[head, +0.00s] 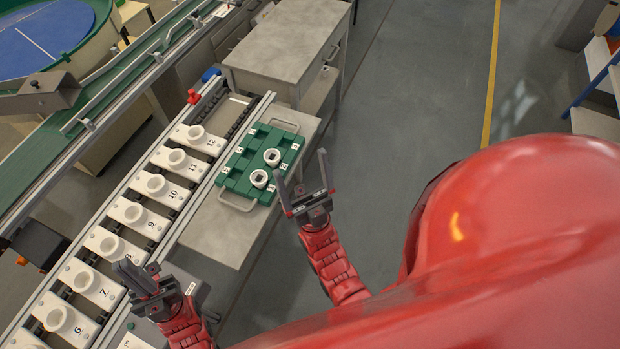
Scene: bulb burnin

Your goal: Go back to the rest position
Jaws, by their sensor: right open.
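My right gripper (302,164) is open and empty, its two fingers spread wide. It is just right of the green tray (238,185) in the picture, and I cannot tell its height above the cart. My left gripper (136,275) is at the lower left, over or beside the numbered white holders near 7 and 8. Its fingers are seen nearly edge-on, so the gap between them is unclear. I see nothing clearly held in it. Both red arms come up from the bottom of the picture.
The tray holds two white ring sockets (272,157) and lies on a grey cart top (222,236). A rail carries several numbered white holders (150,219). A grey cabinet (288,45) stands behind. The floor (420,110) at centre right is clear.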

